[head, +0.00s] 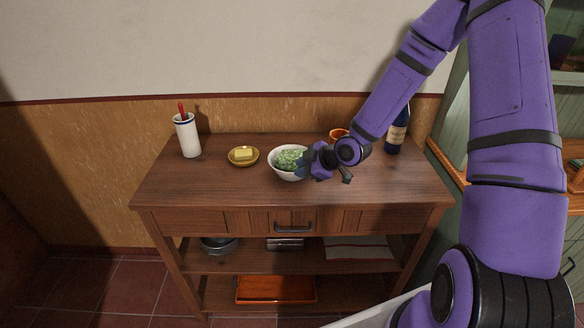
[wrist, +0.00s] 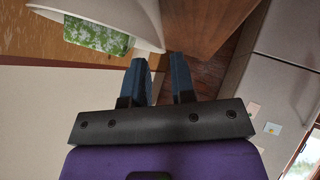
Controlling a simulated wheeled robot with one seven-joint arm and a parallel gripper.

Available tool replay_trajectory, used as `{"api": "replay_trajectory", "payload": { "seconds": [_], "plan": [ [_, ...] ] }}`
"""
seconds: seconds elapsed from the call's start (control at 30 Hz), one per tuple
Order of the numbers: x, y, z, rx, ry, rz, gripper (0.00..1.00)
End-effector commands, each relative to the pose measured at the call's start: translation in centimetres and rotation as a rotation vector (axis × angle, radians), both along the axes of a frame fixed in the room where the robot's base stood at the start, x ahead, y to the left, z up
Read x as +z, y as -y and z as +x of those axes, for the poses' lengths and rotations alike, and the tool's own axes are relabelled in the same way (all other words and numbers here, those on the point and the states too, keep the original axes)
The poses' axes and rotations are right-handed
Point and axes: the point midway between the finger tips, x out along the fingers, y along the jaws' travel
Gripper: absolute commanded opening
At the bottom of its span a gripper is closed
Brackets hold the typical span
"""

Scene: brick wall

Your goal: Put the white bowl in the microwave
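The white bowl (head: 289,176) with green leafy food in it sits on the wooden sideboard, right of the yellow dish. My gripper (head: 304,165) is at the bowl's right rim and hides part of that side. In the wrist view the white bowl (wrist: 148,22) is tilted in the picture at the top left. The fingers of my gripper (wrist: 160,62) are apart there, with the edge of the bowl's wall reaching between their tips. I cannot tell whether they touch it. No microwave can be made out in either view.
On the sideboard (head: 225,190) stand a white utensil holder (head: 187,138), a yellow dish (head: 243,157) with butter, an orange cup (head: 338,134) behind my arm and a dark bottle (head: 396,134). The front left of the top is clear. Grey cabinet-like surfaces (wrist: 285,50) show in the wrist view.

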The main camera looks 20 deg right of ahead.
Motion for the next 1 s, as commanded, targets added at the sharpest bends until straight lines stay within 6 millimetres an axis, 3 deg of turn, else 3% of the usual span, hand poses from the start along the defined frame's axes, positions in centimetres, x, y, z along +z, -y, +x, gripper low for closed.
{"api": "replay_trajectory", "payload": {
  "seconds": [0.5,0.83,0.93,1.0],
  "plan": [
    [-2.9,-3.0,3.2,0.000,-0.002,0.000,0.23],
    [-3.4,-3.3,3.6,0.000,-0.002,-0.002,0.23],
    [-3.4,-3.3,3.6,0.000,-0.002,-0.002,0.03],
    [-3.4,-3.3,3.6,0.000,-0.002,-0.002,0.00]
  ]
}}
